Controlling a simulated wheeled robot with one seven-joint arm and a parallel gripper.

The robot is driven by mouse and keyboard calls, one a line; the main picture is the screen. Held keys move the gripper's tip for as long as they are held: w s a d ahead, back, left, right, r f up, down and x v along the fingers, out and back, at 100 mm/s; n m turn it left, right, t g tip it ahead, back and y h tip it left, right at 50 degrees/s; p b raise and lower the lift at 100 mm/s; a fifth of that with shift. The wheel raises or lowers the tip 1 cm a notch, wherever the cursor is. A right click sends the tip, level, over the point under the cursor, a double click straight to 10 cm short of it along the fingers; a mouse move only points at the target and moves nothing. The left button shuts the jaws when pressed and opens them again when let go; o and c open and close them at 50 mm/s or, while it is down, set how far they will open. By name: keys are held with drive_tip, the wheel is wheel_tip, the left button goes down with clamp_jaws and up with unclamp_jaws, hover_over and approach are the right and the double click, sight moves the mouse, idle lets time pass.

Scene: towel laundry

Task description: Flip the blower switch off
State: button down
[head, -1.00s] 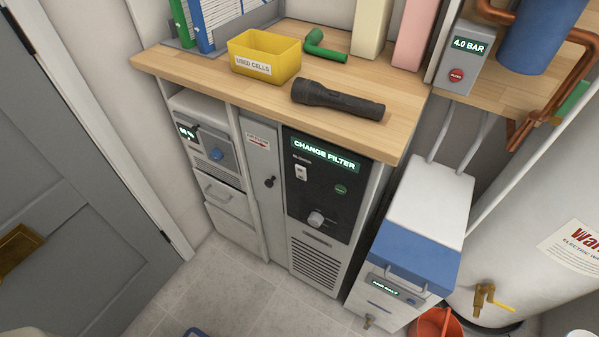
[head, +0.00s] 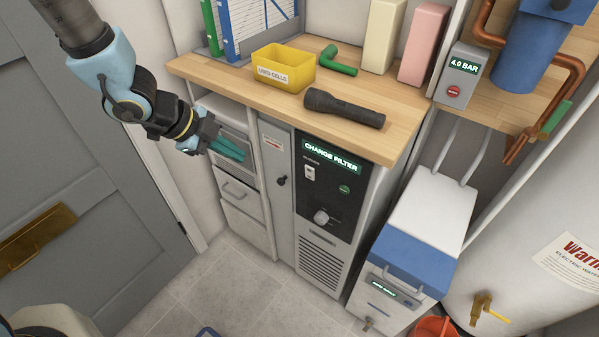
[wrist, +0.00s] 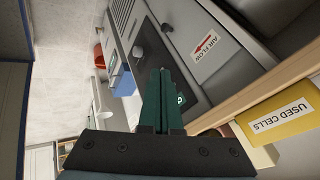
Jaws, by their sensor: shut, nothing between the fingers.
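The blower switch (head: 309,173) is a small white rocker on the black control panel (head: 337,196) of the blower unit, under the worktop. A green-lit display reading CHANGE FILTER (head: 331,156) sits above it. My gripper (head: 240,153) has green fingers, shut and empty, in front of the drawer unit to the left of the panel and apart from the switch. In the wrist view the shut fingers (wrist: 160,100) cover part of the black panel (wrist: 150,60), and the switch cannot be made out there.
A wooden worktop (head: 405,140) overhangs the panel and holds a black flashlight (head: 343,108) and a yellow USED CELLS bin (head: 283,68). A narrow grey cabinet door (head: 275,185) lies between my gripper and the panel. A white-and-blue box (head: 413,262) stands at right.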

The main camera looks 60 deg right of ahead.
drive_tip(key=s+m+g, duration=0.2)
drive_tip(key=s, duration=0.4)
drive_tip(key=shift+d+f+m+y, duration=0.25)
drive_tip(key=shift+d+m+y, duration=0.05)
drive_tip(key=shift+d+m, duration=0.1)
drive_tip(key=p, duration=0.2)
approach(310, 173)
drive_tip(key=shift+a+f+x, duration=0.1)
drive_tip(key=shift+a+x, duration=0.05)
drive_tip(key=shift+x, duration=0.85)
drive_tip(key=shift+a+f+x, duration=0.1)
drive_tip(key=shift+a+x, duration=0.05)
drive_tip(key=shift+x, duration=0.9)
drive_tip(key=shift+a+x, duration=0.15)
drive_tip(key=shift+x, duration=0.85)
drive_tip(key=shift+s, duration=0.15)
